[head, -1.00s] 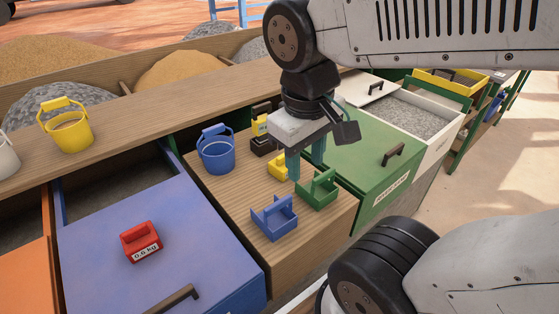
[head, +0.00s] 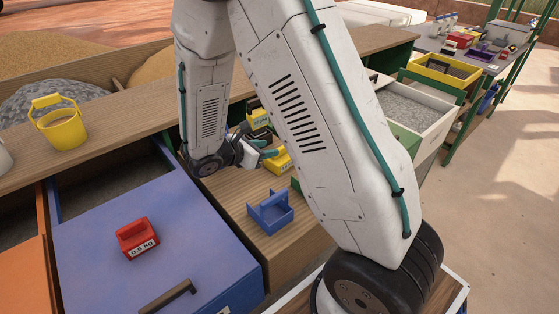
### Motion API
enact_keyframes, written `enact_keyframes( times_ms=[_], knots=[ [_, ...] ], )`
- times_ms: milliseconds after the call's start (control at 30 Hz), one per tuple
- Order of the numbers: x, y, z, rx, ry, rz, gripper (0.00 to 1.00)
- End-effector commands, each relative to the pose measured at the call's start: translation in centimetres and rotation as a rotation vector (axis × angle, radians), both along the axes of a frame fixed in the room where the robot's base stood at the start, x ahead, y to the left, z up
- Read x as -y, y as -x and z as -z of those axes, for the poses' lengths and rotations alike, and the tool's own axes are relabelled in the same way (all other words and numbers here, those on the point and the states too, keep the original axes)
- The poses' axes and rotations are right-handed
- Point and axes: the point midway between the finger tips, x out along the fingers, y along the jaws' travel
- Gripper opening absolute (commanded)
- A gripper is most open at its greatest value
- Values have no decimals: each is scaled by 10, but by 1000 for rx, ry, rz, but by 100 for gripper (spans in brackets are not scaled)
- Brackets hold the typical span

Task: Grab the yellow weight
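A yellow weight (head: 281,163) sits on the wooden counter, right beside my gripper. A second yellow block (head: 258,119) with a label stands farther back. My gripper (head: 267,149) is low over the counter, turned sideways and pointing right. Its teal fingers look apart, with their tips close to the nearer yellow weight. I cannot tell whether they touch it, and I see nothing held between them. My arm hides part of the counter around the weight.
A blue holder (head: 270,213) stands in front of the yellow weight. A yellow bucket (head: 61,124) stands on the back ledge. An open drawer of gravel (head: 408,108) is at right.

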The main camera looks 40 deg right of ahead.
Motion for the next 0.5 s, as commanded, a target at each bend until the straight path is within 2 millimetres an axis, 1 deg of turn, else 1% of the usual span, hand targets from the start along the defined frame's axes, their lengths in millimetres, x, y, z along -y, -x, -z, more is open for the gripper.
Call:
enact_keyframes(
  times_ms=[33,167,500],
  knots=[
    [-2,-4,8,-22,11,-27,40],
    [1,-10,18,-47,24,-61,40],
    [37,-13,35,-49,25,-61,40]
  ],
)
